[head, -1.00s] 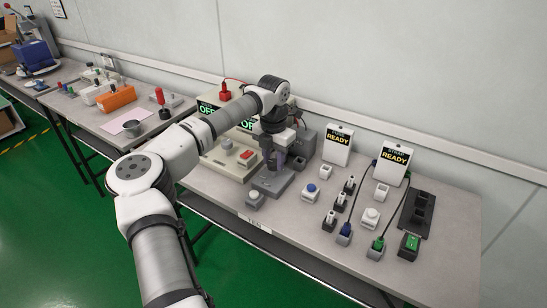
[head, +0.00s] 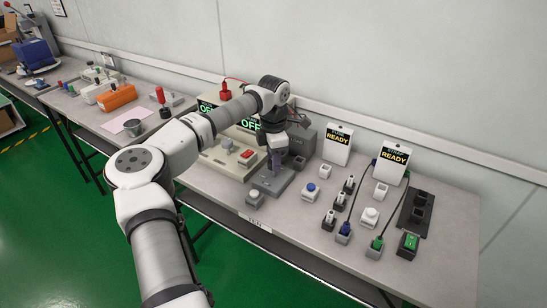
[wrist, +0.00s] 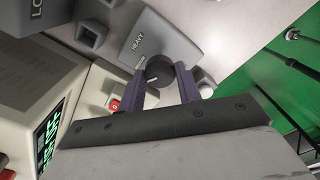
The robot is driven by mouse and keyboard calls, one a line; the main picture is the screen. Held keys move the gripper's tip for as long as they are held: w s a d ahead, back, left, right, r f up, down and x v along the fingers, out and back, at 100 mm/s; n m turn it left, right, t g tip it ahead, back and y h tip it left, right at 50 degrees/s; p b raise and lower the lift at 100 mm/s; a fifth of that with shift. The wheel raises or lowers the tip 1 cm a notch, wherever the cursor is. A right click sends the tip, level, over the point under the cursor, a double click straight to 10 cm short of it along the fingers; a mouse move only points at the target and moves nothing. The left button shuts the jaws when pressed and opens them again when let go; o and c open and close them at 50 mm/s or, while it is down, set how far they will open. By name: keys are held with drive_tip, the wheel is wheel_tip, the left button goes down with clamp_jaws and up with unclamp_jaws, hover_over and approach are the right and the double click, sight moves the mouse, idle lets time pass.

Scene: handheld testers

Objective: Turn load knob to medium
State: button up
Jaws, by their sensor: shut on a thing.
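The load knob (wrist: 157,72) is a dark round knob with a pale mark, on a grey plate (wrist: 148,40) lettered HEAVY. My gripper (wrist: 160,78) is shut on the knob in the wrist view, one dark purple finger on each side. The plate's other lettering is hidden or too small to read. In the head view my gripper (head: 276,160) points down over the grey plate (head: 270,185) on the bench, and it hides the knob there.
A beige tester (head: 228,158) with a red button and green OFF displays stands left of the plate. A grey box (head: 302,138) stands behind it, and a grey block with a pale button (head: 254,197) in front. Switches, plugs and READY signs (head: 395,158) fill the right.

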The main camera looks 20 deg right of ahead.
idle(0.4)
drive_tip(key=o, duration=1)
wheel_tip(320, 180, up, 14)
drive_tip(key=b, duration=0.1)
